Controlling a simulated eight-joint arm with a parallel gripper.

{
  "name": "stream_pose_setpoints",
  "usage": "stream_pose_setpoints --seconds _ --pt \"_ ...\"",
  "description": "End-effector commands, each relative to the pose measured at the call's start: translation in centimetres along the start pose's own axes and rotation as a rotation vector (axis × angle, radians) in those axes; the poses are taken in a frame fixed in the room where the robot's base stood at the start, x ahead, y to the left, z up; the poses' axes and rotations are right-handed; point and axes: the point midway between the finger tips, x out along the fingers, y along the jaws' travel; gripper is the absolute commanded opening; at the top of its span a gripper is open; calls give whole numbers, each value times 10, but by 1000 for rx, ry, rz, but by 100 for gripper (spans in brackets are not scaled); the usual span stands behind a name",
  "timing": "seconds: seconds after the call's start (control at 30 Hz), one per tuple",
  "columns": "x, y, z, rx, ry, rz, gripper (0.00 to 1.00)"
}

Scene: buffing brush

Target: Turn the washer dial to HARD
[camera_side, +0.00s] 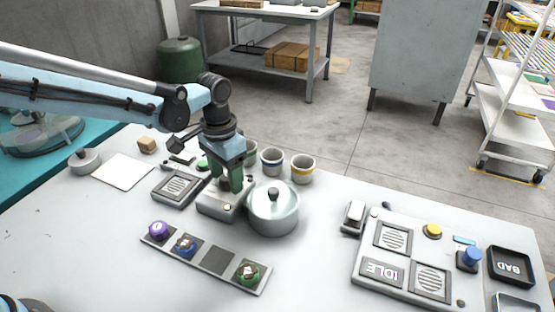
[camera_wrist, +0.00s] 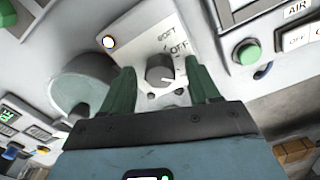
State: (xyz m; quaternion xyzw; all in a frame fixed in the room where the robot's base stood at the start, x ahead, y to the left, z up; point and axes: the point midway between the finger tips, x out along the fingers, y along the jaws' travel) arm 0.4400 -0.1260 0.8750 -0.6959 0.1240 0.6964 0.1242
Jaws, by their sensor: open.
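The washer dial (camera_wrist: 160,70) is a grey knob on a pale panel in the wrist view. A white mark on it points to the lower right. The words SOFT and OFF show on the panel beside it; the HARD label is not readable. My gripper (camera_wrist: 159,66) is open, with one green finger on each side of the dial; I cannot tell whether they touch it. In the side view, my gripper (camera_side: 231,181) points down over the pale washer box (camera_side: 211,204) and hides the dial.
A lidded metal pot (camera_side: 274,212) stands right beside the washer box. Cups (camera_side: 302,168) stand behind it. A strip with several coloured knobs (camera_side: 219,262) lies in front. A small lit lamp (camera_wrist: 109,42) is on the washer panel. A control panel (camera_side: 410,262) is at right.

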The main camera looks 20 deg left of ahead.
Motion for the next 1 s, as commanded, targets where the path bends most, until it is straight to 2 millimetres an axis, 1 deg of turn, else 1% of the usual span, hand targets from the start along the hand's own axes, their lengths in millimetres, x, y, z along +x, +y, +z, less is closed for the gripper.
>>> stream_pose_setpoints --seconds 0.13,0.23,0.37,0.5,0.7,0.83,1.0 --pt "-4 0 0 0 1 0 61" --pt "-16 0 0 0 1 0 61" --pt "-39 0 0 0 1 0 61" --pt "-67 0 0 0 0 0 61" --pt "-100 0 0 0 0 0 61" --pt "-113 0 0 0 0 0 61" --pt "-120 0 0 0 0 0 61"
